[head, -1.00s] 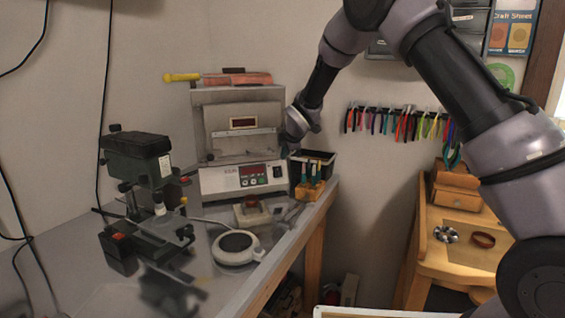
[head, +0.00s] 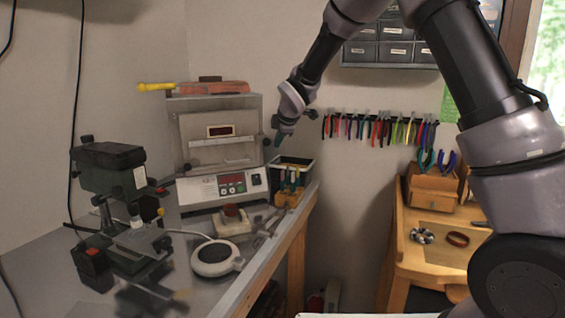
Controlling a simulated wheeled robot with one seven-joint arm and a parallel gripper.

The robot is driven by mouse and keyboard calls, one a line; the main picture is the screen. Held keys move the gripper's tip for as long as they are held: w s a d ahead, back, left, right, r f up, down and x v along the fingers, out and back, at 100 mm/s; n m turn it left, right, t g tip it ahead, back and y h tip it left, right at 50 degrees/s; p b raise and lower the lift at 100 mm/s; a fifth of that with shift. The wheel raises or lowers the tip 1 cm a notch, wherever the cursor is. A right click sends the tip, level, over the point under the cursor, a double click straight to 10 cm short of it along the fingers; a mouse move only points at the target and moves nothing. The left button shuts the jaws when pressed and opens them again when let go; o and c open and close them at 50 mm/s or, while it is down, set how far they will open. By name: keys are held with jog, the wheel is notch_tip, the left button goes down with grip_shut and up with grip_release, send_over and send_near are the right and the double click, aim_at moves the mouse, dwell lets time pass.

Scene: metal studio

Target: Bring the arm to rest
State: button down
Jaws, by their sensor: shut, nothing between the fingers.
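My arm reaches in from the top right and bends down toward the back of the metal bench (head: 256,272). My gripper (head: 278,139) is small in the head view, with its fingers shut and empty. It hangs in the air, in the picture just right of the kiln's upper part and above a dark bin. It does not appear to touch anything, though its exact depth is hard to judge.
A kiln (head: 220,187) stands on the bench, with a dark bin (head: 291,162) beside it. A drill-like machine (head: 112,168) and a round white device (head: 215,257) are nearer. Pliers (head: 375,129) hang on the wall; a wooden desk (head: 404,236) stands right.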

jog(key=s+d+r+m+h, duration=0.1)
jog(key=s+d+r+m, duration=0.55)
jog(key=d, duration=0.45)
jog(key=s+d+r+m+h, duration=0.1)
jog(key=s+d+r+m, duration=0.55)
jog(key=d, duration=0.45)
jog(key=s+d+m, duration=0.3)
jog(key=s+m, duration=0.1)
jog(key=s, duration=0.3)
jog(key=s+d+m, duration=0.3)
jog(key=s+m, duration=0.1)
jog(key=s, duration=0.4)
jog(key=s+d+r+m, duration=0.1)
jog(key=s+d+m, duration=0.2)
jog(key=s, duration=0.5)
jog(key=shift+m+g+y, duration=0.3)
jog(key=shift+m+g, duration=0.1)
jog(key=shift+m, duration=0.2)
